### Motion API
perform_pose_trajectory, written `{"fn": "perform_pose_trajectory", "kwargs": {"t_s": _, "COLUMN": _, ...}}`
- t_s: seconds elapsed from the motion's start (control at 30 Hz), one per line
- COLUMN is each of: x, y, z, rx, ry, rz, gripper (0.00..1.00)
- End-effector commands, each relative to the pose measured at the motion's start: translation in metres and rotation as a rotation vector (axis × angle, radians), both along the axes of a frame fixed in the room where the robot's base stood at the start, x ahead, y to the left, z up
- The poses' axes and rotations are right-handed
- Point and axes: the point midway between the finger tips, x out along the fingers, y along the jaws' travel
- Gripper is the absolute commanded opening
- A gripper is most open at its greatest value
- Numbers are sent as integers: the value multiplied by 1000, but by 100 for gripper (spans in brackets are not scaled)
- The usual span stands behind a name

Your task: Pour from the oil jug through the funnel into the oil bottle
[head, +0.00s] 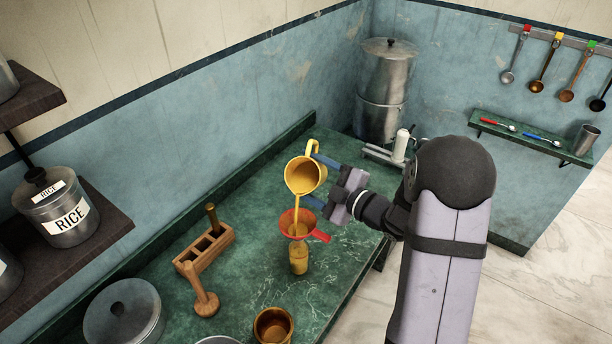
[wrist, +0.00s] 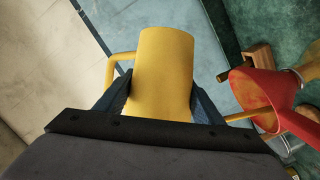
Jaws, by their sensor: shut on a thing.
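The yellow oil jug (head: 306,176) is tilted above the funnel in the head view, and a stream of golden oil (head: 297,202) runs from its lip down into the funnel. The red funnel (head: 299,223) sits in the mouth of the oil bottle (head: 299,262), which stands upright on the counter and shows golden oil inside. My gripper (head: 315,182) is shut on the jug from its right side. In the wrist view the jug (wrist: 162,75) is between both fingers, with its handle at the left. The funnel (wrist: 268,95) shows at the right there. The jug's inside is hidden in the wrist view.
A wooden block with slots (head: 204,249) and a wooden masher-like tool (head: 203,291) lie left of the bottle. A brown pot (head: 273,326) and a lidded metal pot (head: 122,312) stand nearer. Metal pots (head: 386,85) are at the back. The green counter (head: 345,262) is clear right of the bottle.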

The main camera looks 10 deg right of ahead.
Motion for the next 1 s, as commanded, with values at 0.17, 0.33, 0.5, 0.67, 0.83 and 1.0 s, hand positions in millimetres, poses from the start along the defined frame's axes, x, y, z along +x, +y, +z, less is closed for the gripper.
{"fn": "perform_pose_trajectory", "kwargs": {"t_s": 0.17, "x": 0, "y": 0, "z": -1, "rx": -10, "ry": -22, "rz": 0, "gripper": 28}}
{"fn": "perform_pose_trajectory", "kwargs": {"t_s": 0.33, "x": 0, "y": 0, "z": -2, "rx": -20, "ry": -41, "rz": 1, "gripper": 28}}
{"fn": "perform_pose_trajectory", "kwargs": {"t_s": 0.5, "x": 0, "y": 0, "z": -3, "rx": -31, "ry": -59, "rz": 1, "gripper": 28}}
{"fn": "perform_pose_trajectory", "kwargs": {"t_s": 0.67, "x": 0, "y": 0, "z": -3, "rx": -39, "ry": -73, "rz": 0, "gripper": 28}}
{"fn": "perform_pose_trajectory", "kwargs": {"t_s": 0.83, "x": 0, "y": 0, "z": -3, "rx": -45, "ry": -83, "rz": 0, "gripper": 28}}
{"fn": "perform_pose_trajectory", "kwargs": {"t_s": 1.0, "x": 0, "y": 0, "z": -3, "rx": -48, "ry": -89, "rz": 0, "gripper": 28}}
